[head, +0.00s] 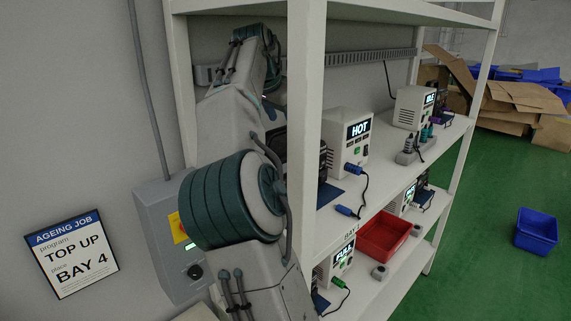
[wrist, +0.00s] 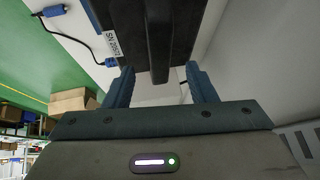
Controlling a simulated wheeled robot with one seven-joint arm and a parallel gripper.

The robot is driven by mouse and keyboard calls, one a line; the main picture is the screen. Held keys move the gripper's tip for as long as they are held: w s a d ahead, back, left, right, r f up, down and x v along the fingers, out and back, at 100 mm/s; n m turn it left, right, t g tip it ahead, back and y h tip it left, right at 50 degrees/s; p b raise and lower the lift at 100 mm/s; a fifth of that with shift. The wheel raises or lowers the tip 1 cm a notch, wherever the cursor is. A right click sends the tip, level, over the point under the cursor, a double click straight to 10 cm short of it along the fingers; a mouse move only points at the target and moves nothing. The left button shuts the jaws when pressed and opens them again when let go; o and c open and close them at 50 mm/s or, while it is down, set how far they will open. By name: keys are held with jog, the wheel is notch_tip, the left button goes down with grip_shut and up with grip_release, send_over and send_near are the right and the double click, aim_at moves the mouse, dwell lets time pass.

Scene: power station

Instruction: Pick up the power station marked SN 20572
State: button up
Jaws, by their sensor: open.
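In the wrist view, a black power station (wrist: 155,30) with a white label (wrist: 112,43) that appears to read SN 20572 fills the top middle. A dark raised bar runs along it toward my gripper. My gripper (wrist: 160,72) is open, one finger on each side of the end of this bar. I cannot tell whether the fingers touch it. In the head view, part of a black unit (head: 322,162) shows on the upper shelf behind the rack post. My gripper is hidden there by my arm and the post.
A white unit reading HOT (head: 347,138) stands on the upper shelf (head: 385,150) with blue plugs before it. Another white unit (head: 413,107) stands farther right. The lower shelf holds a red bin (head: 384,234) and a FULL unit (head: 340,258). The rack post (head: 305,110) stands close to my arm.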

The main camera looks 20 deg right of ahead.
aim_at(285, 127)
jog(key=x, duration=0.5)
jog(key=shift+a, duration=0.1)
grip_shut()
jog(key=shift+r, duration=0.1)
dwell(1.1)
